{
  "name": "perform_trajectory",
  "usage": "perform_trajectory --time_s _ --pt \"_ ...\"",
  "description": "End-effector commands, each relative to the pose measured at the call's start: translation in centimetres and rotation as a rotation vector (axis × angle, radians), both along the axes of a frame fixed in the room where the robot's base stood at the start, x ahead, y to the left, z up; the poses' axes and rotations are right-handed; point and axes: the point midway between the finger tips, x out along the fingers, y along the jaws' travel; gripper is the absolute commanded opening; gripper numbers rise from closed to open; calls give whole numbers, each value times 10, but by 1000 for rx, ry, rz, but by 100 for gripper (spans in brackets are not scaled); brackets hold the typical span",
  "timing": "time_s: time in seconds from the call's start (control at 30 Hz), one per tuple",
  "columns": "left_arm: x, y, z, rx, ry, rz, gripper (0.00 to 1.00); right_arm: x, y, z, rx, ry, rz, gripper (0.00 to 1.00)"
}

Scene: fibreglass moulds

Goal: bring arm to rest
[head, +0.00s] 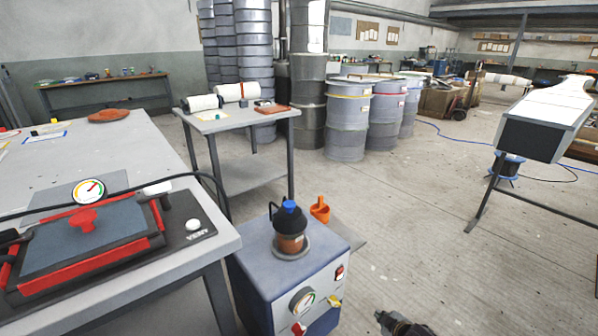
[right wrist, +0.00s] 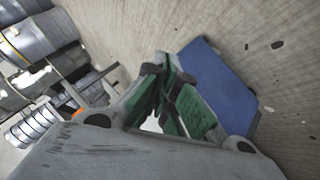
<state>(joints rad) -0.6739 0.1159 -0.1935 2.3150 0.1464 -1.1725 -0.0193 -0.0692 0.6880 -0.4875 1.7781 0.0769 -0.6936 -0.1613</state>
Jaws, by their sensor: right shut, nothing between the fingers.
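My right gripper (head: 385,318) shows at the bottom edge of the head view, over the bare floor to the right of the blue pump cabinet. In the right wrist view its green-padded fingers (right wrist: 172,95) are together with nothing between them. The gripper is apart from the cabinet and the tables in the head view. Most of the right arm is cut off by the picture's lower edge. My left gripper is not in view.
A blue-grey cabinet (head: 262,268) with a gauge and a dark pot (head: 290,228) stands centre. A grey table (head: 130,160) with a red-framed mould (head: 85,245) is at left. Drums (head: 347,125) stand behind. Floor (head: 440,240) at right is clear up to a white mould on a stand (head: 550,110).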

Motion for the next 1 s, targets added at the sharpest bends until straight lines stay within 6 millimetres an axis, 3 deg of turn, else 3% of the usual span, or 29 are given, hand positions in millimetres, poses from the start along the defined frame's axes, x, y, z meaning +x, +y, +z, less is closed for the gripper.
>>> perform_trajectory --time_s 0.27,0.7,0.87,1.0 --pt "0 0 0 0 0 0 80 -29 40 36 133 111 -170 0" --pt "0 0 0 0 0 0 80 -102 108 97 405 236 -310 0" --pt "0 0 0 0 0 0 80 -125 119 106 499 257 -356 0" --pt "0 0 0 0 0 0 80 -147 123 98 553 297 -409 0"
